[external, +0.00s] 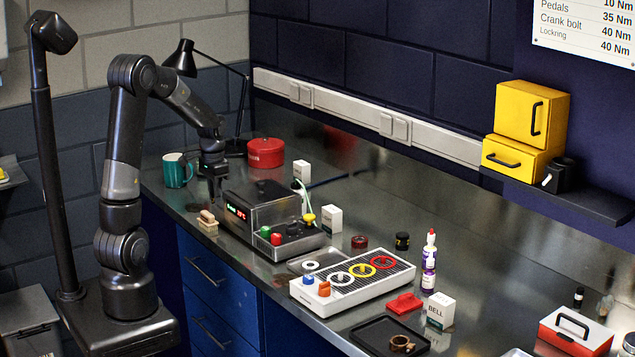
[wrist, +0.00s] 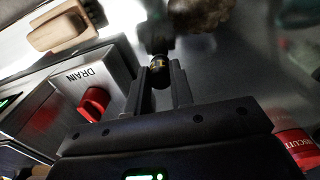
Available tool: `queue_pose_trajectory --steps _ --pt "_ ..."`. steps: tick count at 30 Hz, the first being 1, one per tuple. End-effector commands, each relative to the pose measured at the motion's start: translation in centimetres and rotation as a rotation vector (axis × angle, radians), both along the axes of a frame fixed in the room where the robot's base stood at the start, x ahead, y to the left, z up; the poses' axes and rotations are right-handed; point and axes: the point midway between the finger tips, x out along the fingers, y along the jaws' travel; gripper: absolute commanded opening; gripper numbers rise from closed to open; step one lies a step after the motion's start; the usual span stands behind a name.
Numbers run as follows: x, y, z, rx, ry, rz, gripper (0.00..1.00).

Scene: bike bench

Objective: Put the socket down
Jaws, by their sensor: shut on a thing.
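My gripper (external: 214,188) is low over the metal bench, just left of the grey machine in the external view. In the external view the socket is too small and hidden to make out.
The grey machine (external: 262,213) with a red knob (wrist: 93,102), marked DRAIN, stands close by. A wooden brush (external: 207,221) lies near the front edge. A teal mug (external: 175,170) and red tin (external: 265,152) stand behind. A tray with coloured rings (external: 352,278) is further right.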

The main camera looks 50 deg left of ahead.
Motion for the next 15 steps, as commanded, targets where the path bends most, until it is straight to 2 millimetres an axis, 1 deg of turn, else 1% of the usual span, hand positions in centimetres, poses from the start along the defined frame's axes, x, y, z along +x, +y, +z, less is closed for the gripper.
queue_pose_trajectory --steps 1,3,9,13,15 --pt "0.1 0.0 1.1 0.003 -0.005 0.0 0.0" --pt "0.1 0.0 2.6 0.003 -0.005 -0.001 0.0" --pt "0.0 0.0 6.4 0.003 -0.005 -0.001 0.0" --pt "0.5 -0.1 8.0 0.001 -0.002 -0.008 0.0" --pt "1.5 -0.3 8.6 0.002 -0.002 -0.024 0.0"
